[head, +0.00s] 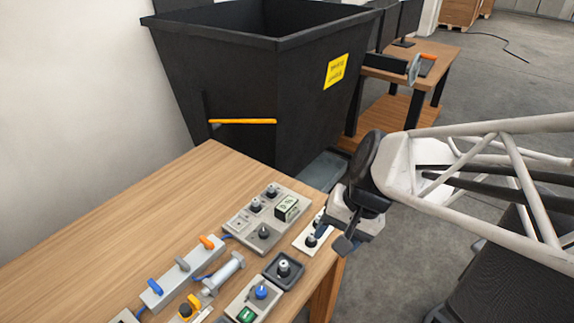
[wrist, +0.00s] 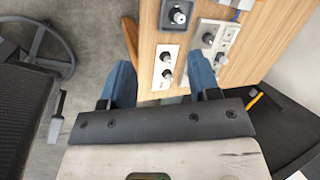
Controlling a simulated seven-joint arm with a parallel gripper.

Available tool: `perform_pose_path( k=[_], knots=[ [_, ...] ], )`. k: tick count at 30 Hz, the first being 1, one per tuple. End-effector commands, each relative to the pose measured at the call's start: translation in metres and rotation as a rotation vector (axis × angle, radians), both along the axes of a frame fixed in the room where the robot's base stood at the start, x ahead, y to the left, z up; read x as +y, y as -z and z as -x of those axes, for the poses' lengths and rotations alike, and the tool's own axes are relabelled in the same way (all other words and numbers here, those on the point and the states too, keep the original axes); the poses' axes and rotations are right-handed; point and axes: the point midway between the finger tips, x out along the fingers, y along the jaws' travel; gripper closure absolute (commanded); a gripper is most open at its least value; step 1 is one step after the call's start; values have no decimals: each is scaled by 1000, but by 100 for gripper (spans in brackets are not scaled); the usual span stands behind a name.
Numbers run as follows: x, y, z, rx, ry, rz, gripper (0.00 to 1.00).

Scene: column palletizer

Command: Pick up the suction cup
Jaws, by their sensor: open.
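I cannot tell for sure which part is the suction cup. A likely one is a grey, knob-like piece on a black square base (head: 284,268) near the table's right edge. It also shows at the top of the wrist view (wrist: 179,14). My gripper (head: 335,236) hangs over the table's right edge, beside a narrow white plate with dark knobs (head: 309,240). In the wrist view, my gripper's blue fingers (wrist: 160,78) are spread apart with nothing between them. The white plate (wrist: 167,65) lies beyond the gap, and the black-based piece farther up.
The wooden table (head: 130,215) also holds a knob panel (head: 263,236), a lever manifold (head: 182,275), a metal cylinder (head: 224,272) and a panel with a blue knob (head: 262,292). A large black bin (head: 270,80) stands behind. Bare tabletop lies at the left.

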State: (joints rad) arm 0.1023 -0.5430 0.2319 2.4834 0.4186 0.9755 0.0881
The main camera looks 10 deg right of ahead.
Motion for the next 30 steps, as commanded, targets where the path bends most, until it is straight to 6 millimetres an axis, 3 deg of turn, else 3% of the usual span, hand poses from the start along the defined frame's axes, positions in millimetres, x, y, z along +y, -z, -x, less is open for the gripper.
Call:
perform_pose_path(
  k=[8,15,23,30],
  knots=[
    [14,48,-28,177,333,-303,44],
    [14,85,-57,312,642,-549,44],
    [-2,128,-90,433,996,-806,44],
    [-31,170,-113,511,1311,-1016,44]
  ],
)
